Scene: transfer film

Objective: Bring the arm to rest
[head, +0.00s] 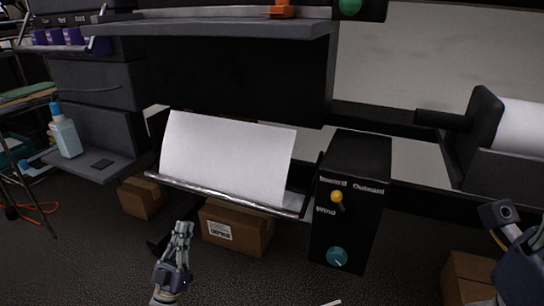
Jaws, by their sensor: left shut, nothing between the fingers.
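My left gripper (182,231) is in the lower left middle of the head view, pointing up, with its fingers shut and nothing between them. It is in front of the machine's metal bar (225,196) and apart from the film. A white film sheet (228,158) hangs over a roller behind the bar. Part of my right arm (520,262) shows at the lower right edge; its fingertips cannot be made out.
Cardboard boxes (237,226) sit on the floor underneath. A spray bottle (64,132) stands on a left shelf. Dark floor lies open at lower left.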

